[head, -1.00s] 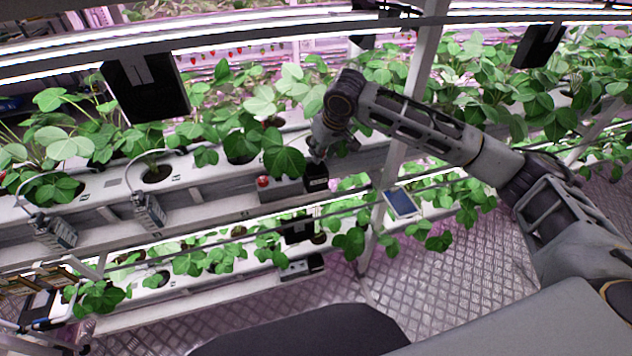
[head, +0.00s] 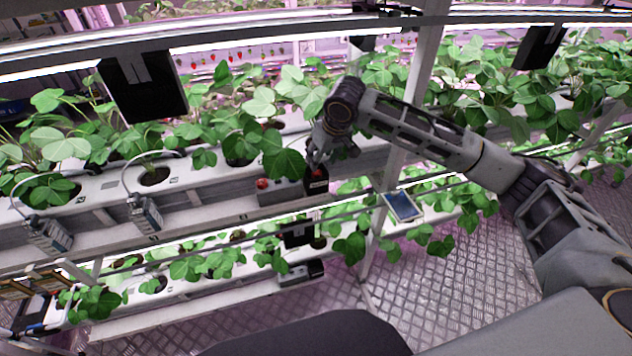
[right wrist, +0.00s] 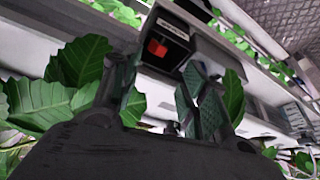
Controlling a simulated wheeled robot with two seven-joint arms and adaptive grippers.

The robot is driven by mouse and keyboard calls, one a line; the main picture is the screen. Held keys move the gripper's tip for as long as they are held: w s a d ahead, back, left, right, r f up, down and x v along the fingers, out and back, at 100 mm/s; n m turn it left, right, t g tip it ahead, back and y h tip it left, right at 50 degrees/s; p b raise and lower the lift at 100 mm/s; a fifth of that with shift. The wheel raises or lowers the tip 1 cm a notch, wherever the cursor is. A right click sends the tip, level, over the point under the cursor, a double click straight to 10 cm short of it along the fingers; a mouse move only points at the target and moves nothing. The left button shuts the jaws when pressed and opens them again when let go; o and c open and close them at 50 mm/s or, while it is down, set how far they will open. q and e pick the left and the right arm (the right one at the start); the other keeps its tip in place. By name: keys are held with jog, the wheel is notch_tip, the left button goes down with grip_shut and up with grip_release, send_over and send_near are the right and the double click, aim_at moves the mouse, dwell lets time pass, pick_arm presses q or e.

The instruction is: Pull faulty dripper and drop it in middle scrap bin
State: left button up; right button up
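My right gripper (head: 330,158) is open and empty, just above a small black bin (head: 316,187) with a white label on the gutter's front ledge. The right wrist view shows its two fingers (right wrist: 160,88) spread, with the bin (right wrist: 168,27) beyond their tips. A small red piece (right wrist: 157,47) lies inside the bin; it also shows in the head view (head: 317,172). I cannot tell its full shape. A grey box (head: 281,192) with a red top piece (head: 262,183) stands left of the bin. My left gripper is not in view.
Grey clip-on units with tubes (head: 145,212) (head: 48,235) hang on the gutter at left. Other black boxes (head: 298,233) (head: 316,267) sit on the lower level. Leafy plants crowd the gripper. A post with a tablet (head: 402,206) stands right. The patterned floor (head: 470,270) is clear.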

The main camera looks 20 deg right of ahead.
jog(key=shift+r, duration=0.1)
dwell(0.3)
jog(key=shift+v, duration=5.9)
